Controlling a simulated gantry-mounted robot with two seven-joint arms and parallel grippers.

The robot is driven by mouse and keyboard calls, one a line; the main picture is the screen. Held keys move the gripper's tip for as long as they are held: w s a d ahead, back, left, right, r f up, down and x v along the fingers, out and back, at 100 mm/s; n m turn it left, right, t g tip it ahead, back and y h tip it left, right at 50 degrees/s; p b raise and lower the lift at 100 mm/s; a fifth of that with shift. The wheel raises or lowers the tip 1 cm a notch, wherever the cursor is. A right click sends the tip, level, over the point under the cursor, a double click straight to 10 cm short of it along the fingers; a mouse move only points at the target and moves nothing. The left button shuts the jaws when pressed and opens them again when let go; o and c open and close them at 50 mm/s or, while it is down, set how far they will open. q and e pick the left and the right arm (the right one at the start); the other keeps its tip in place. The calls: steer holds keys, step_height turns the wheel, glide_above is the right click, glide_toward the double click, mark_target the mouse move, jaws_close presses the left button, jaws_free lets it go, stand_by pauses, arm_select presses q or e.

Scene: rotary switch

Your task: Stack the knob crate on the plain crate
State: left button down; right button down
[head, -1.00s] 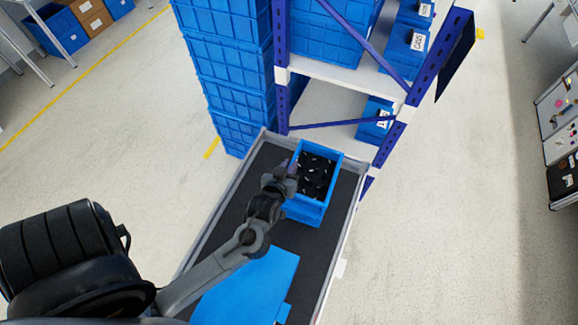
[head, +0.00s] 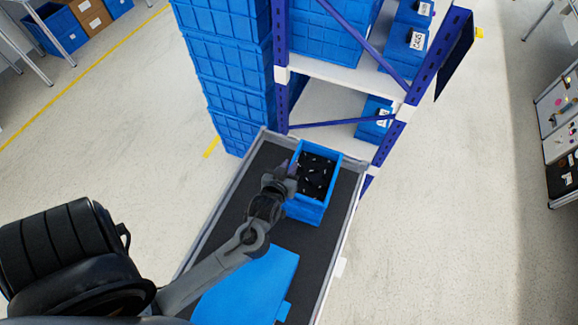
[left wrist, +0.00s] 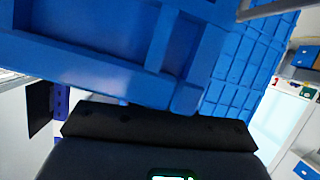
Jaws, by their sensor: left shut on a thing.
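The knob crate (head: 312,210) is a blue open box with black knobs inside. It is at the far end of the dark-floored cart in the head view. My left gripper (head: 291,178) is shut on the crate's left side wall. In the left wrist view the blue crate wall (left wrist: 110,60) fills the top, close against the dark gripper body; the fingertips are hidden. A flat blue surface (head: 250,288) shows at the cart's near end, partly behind my left arm; I cannot tell whether it is the plain crate. My right gripper is not in view.
The grey-rimmed cart (head: 225,200) has bare dark floor left of the knob crate. A shelf rack with blue posts (head: 283,95) and blue boxes stands just beyond it. A tall stack of blue crates (head: 232,85) stands at the rack's left.

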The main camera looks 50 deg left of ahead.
arm_select(q)
steer(key=shift+f, duration=0.15)
steer(key=c, duration=1)
jaws_free()
steer(key=shift+s+d, duration=0.1)
